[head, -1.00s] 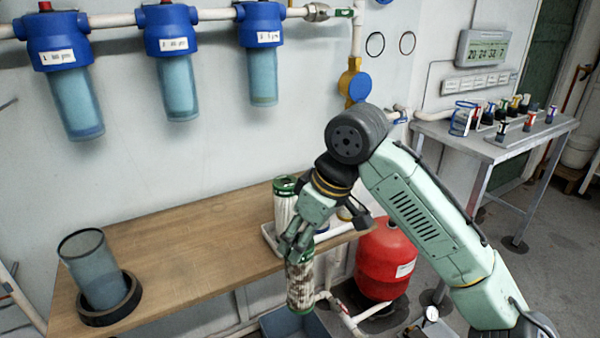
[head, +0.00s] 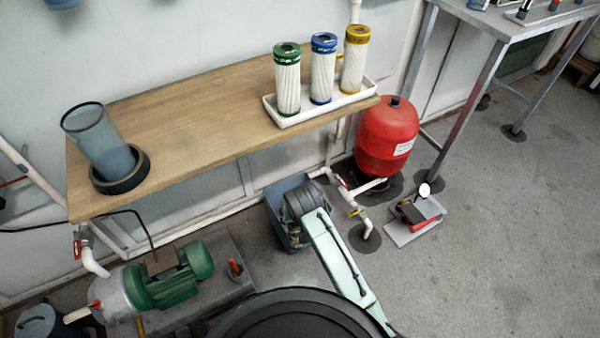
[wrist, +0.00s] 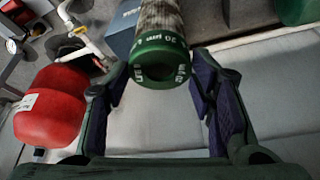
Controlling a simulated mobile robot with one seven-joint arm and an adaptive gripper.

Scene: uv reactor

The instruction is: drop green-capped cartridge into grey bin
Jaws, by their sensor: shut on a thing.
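In the wrist view, my gripper (wrist: 163,82) is shut on a green-capped cartridge (wrist: 160,58) with a dirty, brown-stained body. The green cap end faces the camera between the fingers. In the head view, the grey bin (head: 273,208) stands on the floor below the bench's front edge. My arm reaches down over it and hides my gripper, the held cartridge and most of the bin's inside. Part of a blue-grey box wall, seemingly the bin, shows beside the cartridge in the wrist view (wrist: 122,34). I cannot tell how deep the cartridge is.
A white tray (head: 330,110) on the bench holds clean green-, blue- and yellow-capped cartridges. A clear housing (head: 95,140) leans in a black ring. A red tank (head: 387,140), pipes and a green pump (head: 175,280) stand near the bin. Floor at right is mostly clear.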

